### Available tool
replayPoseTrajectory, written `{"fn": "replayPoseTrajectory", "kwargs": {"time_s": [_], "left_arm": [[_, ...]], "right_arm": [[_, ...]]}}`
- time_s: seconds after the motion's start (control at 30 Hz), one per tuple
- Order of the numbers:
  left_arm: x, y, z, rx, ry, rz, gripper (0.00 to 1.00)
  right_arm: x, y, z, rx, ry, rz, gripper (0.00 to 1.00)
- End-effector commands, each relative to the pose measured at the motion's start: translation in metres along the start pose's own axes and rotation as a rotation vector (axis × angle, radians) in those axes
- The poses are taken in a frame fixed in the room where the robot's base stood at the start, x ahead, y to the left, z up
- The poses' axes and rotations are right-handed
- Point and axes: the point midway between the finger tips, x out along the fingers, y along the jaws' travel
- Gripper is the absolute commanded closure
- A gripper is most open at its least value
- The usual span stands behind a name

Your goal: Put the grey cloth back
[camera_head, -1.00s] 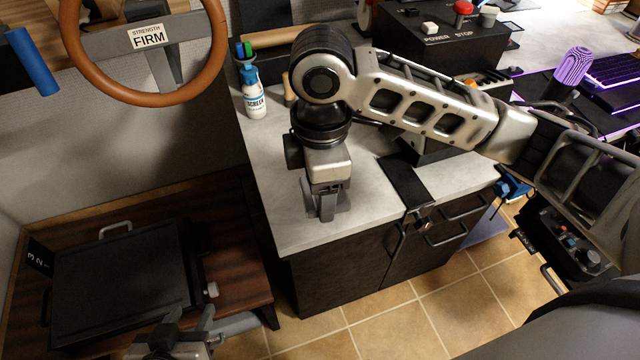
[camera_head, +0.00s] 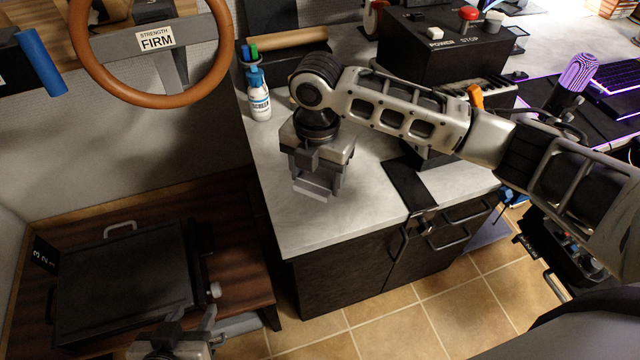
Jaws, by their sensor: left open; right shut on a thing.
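My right gripper (camera_head: 317,188) is over the light worktop, left of its middle, pointing down. Its jaws are shut on a small grey piece that looks like the grey cloth (camera_head: 312,181). Fingers and wrist hide most of it, and I cannot tell whether it touches the worktop. My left gripper (camera_head: 190,325) is open at the bottom edge, partly cut off, in front of the dark case on the wooden bench. No other grey cloth shows.
A black control box (camera_head: 440,45) with a red button is at the back. A steering wheel (camera_head: 150,100) is upper left. A black case (camera_head: 125,280) lies on the bench. The worktop's front left (camera_head: 290,225) is clear.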

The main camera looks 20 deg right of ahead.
Motion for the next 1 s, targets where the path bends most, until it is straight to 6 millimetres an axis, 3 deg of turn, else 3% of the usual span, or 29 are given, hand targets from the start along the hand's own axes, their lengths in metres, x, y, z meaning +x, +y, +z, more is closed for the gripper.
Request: {"fn": "replayPoseTrajectory", "kwargs": {"time_s": [0.2,0.37,0.6,0.97,1.0], "left_arm": [[0.001,0.0,-0.001,-0.003,0.006,0.002,0.56],[0.001,0.001,-0.003,-0.006,0.012,0.002,0.56],[-0.001,0.002,-0.005,-0.012,0.013,0.002,0.56],[0.001,0.002,0.001,-0.013,0.002,0.001,0.56],[0.001,0.002,0.001,-0.013,0.001,0.001,0.56]], "right_arm": [[0.024,0.005,0.02,0.001,0.001,0.001,0.55],[0.032,0.006,0.027,0.002,0.0,0.001,0.55],[0.062,0.006,0.028,0.0,0.0,0.0,0.55],[0.066,0.006,0.028,0.0,-0.001,0.002,0.55],[0.065,0.006,0.028,0.0,-0.001,0.002,0.26]]}}
